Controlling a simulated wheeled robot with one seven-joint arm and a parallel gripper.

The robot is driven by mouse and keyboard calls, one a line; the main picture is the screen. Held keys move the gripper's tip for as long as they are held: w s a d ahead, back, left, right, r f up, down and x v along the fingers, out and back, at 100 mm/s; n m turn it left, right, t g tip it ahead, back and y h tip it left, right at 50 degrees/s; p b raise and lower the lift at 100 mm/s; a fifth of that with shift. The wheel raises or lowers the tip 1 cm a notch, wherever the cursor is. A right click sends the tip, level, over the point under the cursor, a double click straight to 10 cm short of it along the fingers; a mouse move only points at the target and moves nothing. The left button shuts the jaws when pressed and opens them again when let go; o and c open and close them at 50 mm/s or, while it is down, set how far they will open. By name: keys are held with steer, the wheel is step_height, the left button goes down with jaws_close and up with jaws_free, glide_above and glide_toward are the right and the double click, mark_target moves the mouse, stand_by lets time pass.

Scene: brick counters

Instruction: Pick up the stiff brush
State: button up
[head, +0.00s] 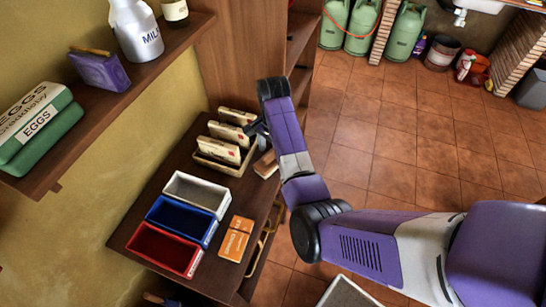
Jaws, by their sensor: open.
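A small wooden-topped block with a paler side (266,165), which looks like the stiff brush, lies on the brown counter, just right of the tray with the cartons. Its bristles cannot be made out. My purple and grey arm reaches over the counter's right edge from the right. My gripper (254,129) is small and dark, above and slightly left of the block in the picture, close to the cartons. It is open and appears empty; its fingertips are hard to make out. The arm's wrist passes just right of the block.
A tan tray (222,167) holds several upright cartons beside the gripper. White (197,193), blue (181,220) and red (164,249) bins and an orange box (236,239) are nearer. A wall shelf (180,42) overhangs at left. Tiled floor (415,140) is open at right.

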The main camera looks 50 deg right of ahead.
steer(key=shift+f, duration=1.3)
jaws_close()
step_height(320, 180, up, 20)
steer(key=p, duration=0.3)
